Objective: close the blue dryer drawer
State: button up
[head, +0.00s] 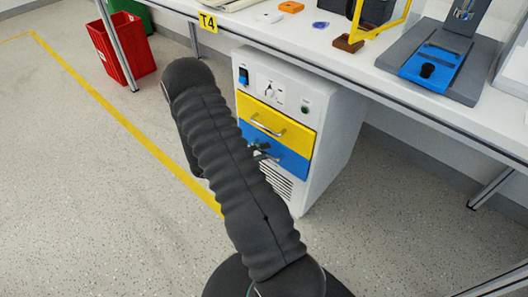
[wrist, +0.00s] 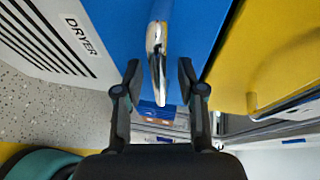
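The white dryer cabinet (head: 338,135) stands under the bench, with a yellow drawer (head: 275,119) above the blue drawer (head: 292,165). I cannot clearly tell how far out the blue drawer is. Its front fills the top middle of the wrist view (wrist: 118,35), with a silver handle (wrist: 157,50) on it. My gripper (wrist: 159,72) is open, one finger on each side of that handle. Gaps show on both sides in that view. In the head view my gripper (head: 262,150) is small at the blue front, and my arm hides the drawer's left part.
The bench top (head: 345,62) overhangs the dryer and carries a grey-blue stand (head: 440,70) and small parts. A red bin (head: 122,50) stands at the back left. The floor left of the dryer is clear, with a yellow line (head: 100,100).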

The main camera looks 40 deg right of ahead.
jog(key=v, duration=1.1)
jog(key=shift+a, duration=0.2)
jog(key=shift+r, duration=0.1)
jog(key=s+a+f+m+g+y, duration=0.25)
jog(key=s+m, duration=0.25)
jog(key=m, duration=0.5)
jog(key=s+a+r+m+y, duration=0.5)
jog(key=r+m+y, duration=0.1)
jog(key=m, duration=0.5)
jog(key=s+a+r+m+t+y, duration=0.2)
jog(key=s+a+r+m+t, duration=0.1)
jog(key=r, duration=0.6)
jog(key=s+a+r+m+t+y, duration=0.2)
jog(key=s+a+r+m+t, duration=0.1)
jog(key=r, duration=0.6)
jog(key=s+a+r+m+t+y, duration=0.3)
jog(key=r+m+t, duration=0.3)
jog(key=r, duration=0.3)
jog(key=shift+s+a+r+m, duration=0.15)
jog(key=shift+s+a+m, duration=0.15)
jog(key=shift+s+m, duration=0.45)
